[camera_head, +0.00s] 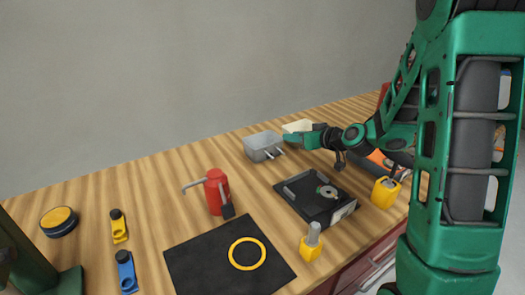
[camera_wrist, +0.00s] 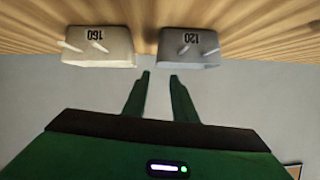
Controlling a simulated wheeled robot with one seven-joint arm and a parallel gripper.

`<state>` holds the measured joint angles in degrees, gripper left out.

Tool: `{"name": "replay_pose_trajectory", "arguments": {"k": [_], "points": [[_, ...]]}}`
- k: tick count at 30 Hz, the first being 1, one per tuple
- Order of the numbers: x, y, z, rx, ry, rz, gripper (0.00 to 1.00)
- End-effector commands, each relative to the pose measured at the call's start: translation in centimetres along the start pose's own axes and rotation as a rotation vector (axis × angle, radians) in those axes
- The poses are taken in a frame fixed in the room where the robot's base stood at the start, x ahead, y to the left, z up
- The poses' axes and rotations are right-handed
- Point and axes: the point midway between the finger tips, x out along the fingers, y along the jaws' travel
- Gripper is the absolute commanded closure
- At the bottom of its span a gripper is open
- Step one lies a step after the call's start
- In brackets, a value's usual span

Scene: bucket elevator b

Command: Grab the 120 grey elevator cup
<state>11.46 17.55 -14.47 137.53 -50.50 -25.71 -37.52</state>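The grey elevator cup (camera_head: 258,143) stands on the wooden table near the wall, with two pale bolts sticking out of its front. In the wrist view the grey cup (camera_wrist: 196,52) carries the mark 120 and appears upside down. My gripper (camera_head: 288,138) is just right of the grey cup in the head view. In the wrist view my gripper (camera_wrist: 160,75) has its two fingers apart with nothing between them. The right fingertip points toward the grey cup's left part; a gap shows between them.
A cream cup (camera_wrist: 97,48) marked 160 stands beside the grey one, and partly shows behind my gripper (camera_head: 297,126). A black tray (camera_head: 290,197) with parts, a red can (camera_head: 215,192), a dark mat (camera_head: 190,262) and yellow items (camera_head: 385,193) stand nearer. The table left of the grey cup is clear.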

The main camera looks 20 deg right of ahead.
Motion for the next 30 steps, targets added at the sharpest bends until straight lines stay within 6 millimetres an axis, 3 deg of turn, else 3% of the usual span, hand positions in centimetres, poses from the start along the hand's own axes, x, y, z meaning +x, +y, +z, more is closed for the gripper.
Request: {"name": "replay_pose_trajectory", "arguments": {"k": [10, 19, 30], "points": [[4.4, 0.4, -0.1, -0.001, 0.015, 0.004, 0.75], [6.5, 0.5, -0.1, 0.0, 0.015, 0.004, 0.75], [10.8, 0.8, 0.2, 0.0, 0.015, 0.004, 0.75]]}}
